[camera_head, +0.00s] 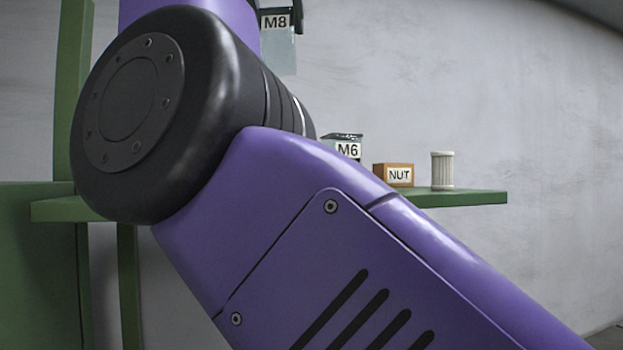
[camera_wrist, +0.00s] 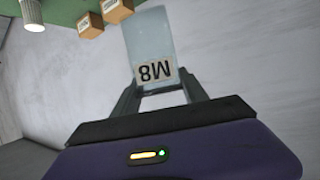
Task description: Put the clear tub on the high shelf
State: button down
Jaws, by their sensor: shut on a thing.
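The clear tub (camera_head: 283,52) with an M8 label hangs in the air at the top of the head view, above the level of the green shelf (camera_head: 470,198). In the wrist view the tub (camera_wrist: 148,40) is between the two fingers of my gripper (camera_wrist: 162,84), its label upside down in the picture. My gripper is shut on the tub. In the head view my arm hides most of the gripper and part of the shelf. The shelf board (camera_wrist: 62,10) also shows at the top left of the wrist view.
The wrist view shows two brown boxes, one nearer the cylinder (camera_wrist: 90,25) and one nearer the tub (camera_wrist: 117,10). A short bare stretch lies at the shelf's right end.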

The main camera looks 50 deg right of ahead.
jog(key=shift+d+f, duration=0.1)
jog(key=shift+f, duration=0.15)
notch_tip(320, 180, down, 19)
jog(key=shift+f, duration=0.1)
dwell(0.3)
jog(key=shift+f, duration=0.1)
jog(key=c, duration=0.6)
grip_release()
jog(key=b+v, duration=0.3)
jog(key=v, duration=0.9)
jog(key=shift+b, duration=0.35)
jog(key=shift+s, duration=0.1)
